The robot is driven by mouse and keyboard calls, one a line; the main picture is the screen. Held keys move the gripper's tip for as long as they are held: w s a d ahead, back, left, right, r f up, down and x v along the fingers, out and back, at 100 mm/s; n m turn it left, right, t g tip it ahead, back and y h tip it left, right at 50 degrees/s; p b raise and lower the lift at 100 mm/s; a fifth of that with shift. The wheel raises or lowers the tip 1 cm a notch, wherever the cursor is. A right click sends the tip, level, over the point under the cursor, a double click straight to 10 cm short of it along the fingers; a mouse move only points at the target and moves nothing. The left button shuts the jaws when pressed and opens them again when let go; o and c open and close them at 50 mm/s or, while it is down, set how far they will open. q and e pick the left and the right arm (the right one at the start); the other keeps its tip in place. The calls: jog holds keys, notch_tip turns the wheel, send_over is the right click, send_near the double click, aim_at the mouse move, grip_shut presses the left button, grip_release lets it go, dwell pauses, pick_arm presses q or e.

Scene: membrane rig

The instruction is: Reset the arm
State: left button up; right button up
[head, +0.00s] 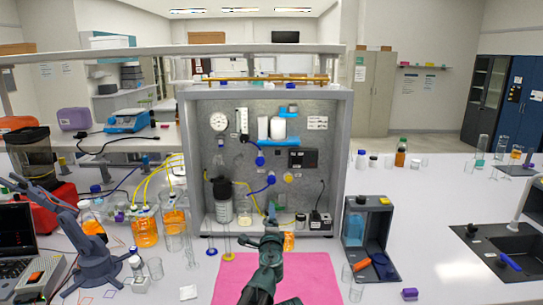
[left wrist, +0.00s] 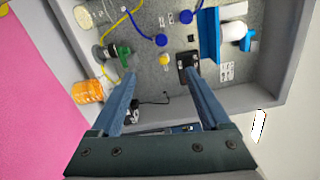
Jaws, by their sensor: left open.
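My left arm comes up from the bottom middle of the head view over the pink mat. Its gripper (head: 270,238) is in front of the lower part of the grey membrane rig (head: 342,140). In the left wrist view the two blue fingers of this gripper (left wrist: 159,74) are spread apart with nothing held between them. The rig's panel (left wrist: 150,22) lies beyond the fingertips, with a yellow knob (left wrist: 166,60) visible between them and a green valve (left wrist: 124,52) near one tip. How far the tips are from the panel I cannot tell. My right gripper is not in view.
The pink mat (head: 310,275) lies before the rig. A small blue-grey desktop arm (head: 85,245), a laptop (head: 25,270) and orange-filled glassware (head: 145,230) crowd the left. A dark box (head: 385,220) stands right of the rig. Bare table (head: 435,200) shows farther right.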

pick_arm(q)
jog(key=s+a+f+n+g+y, duration=0.35)
jog(key=a+f+n, duration=0.2)
jog(key=a, duration=0.35)
jog(key=s+a+f+n+g+y, duration=0.2)
jog(key=s+a+f+n+g, duration=0.25)
jog(key=a+n, duration=0.35)
jog(key=s+a+f+g, duration=0.1)
jog(key=s+f, duration=0.1)
jog(key=s+a+f+n+g, duration=0.1)
jog(key=s+f, duration=0.1)
jog(key=s, duration=0.1)
jog(key=s+a+f+n+g, duration=0.1)
jog(key=s+f, duration=0.1)
jog(key=s, duration=0.1)
jog(key=shift+s+a+f+h, duration=0.1)
jog(key=shift+a+h, duration=0.25)
jog(key=s+d+f+n+g+h, duration=0.2)
jog(key=s+f+g, duration=0.1)
jog(key=s, duration=0.4)
jog(key=s+d+f+n+g+h, duration=0.2)
jog(key=s+f+g+h, duration=0.1)
jog(key=s, duration=0.4)
jog(key=s+d+m+g+y, duration=0.1)
jog(key=s+d+m, duration=0.3)
jog(key=d, duration=0.7)
jog(key=shift+s+r, duration=0.15)
jog(key=shift+s, duration=0.95)
jog(key=shift+d, duration=0.1)
